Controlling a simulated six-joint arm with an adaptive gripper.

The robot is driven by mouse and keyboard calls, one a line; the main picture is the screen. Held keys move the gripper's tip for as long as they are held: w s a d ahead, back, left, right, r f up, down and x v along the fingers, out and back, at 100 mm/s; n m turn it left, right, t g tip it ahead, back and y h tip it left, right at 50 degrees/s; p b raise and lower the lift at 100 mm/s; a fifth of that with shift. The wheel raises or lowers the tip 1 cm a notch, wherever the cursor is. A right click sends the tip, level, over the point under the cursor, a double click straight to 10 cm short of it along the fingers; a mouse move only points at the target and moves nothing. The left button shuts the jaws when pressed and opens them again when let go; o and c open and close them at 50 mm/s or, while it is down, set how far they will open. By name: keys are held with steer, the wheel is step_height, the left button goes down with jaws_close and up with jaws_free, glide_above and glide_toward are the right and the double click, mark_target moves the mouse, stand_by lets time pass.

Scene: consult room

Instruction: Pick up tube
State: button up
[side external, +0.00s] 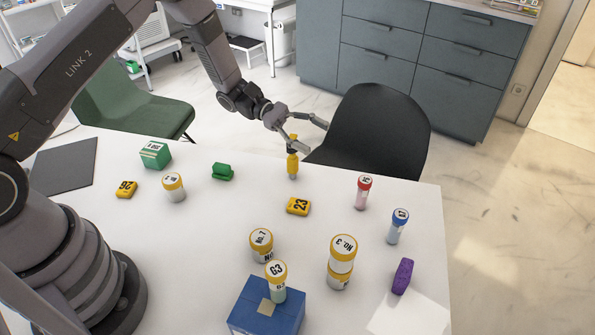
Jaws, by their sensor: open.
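My gripper (314,137) is open above the far edge of the white table, with its fingers pointing right. A slim yellow upright object (292,167) stands just below and beside the fingers; I cannot tell whether it is a tube or whether they touch. A red-capped tube (362,193) stands upright on the right part of the table. A blue-capped tube (398,227) stands nearer and further right. A white tube with a yellow cap (278,284) stands on the blue box (262,313) at the front. I cannot tell which tube is meant.
Yellow-capped jars (173,188), (261,244) and a stack of two (342,262) stand on the table (225,225). Yellow blocks (298,207), (126,189), green items (155,155), (222,172) and a purple piece (402,276) lie around. A black chair (375,130) stands behind.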

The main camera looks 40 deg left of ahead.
mark_target(364, 186)
steer(key=w+f+n+t, duration=0.1)
steer(key=f+n+t, duration=0.1)
steer(key=f, duration=0.3)
steer(key=w+a+f+n+t, duration=0.1)
steer(key=f+n+t, duration=0.1)
steer(key=f, duration=0.2)
steer(key=w+f+n+t, duration=0.1)
steer(key=f+n+t, duration=0.1)
steer(key=f, duration=0.3)
steer(key=shift+a+f+n, duration=0.15)
steer(key=shift+f+n, duration=0.15)
steer(key=shift+n, duration=0.3)
steer(key=x, duration=1.1)
steer(key=shift+w+d+r, duration=0.2)
steer(key=shift+d, duration=0.1)
steer(key=c, duration=1)
steer(key=shift+o, duration=0.2)
steer(key=shift+r, duration=0.1)
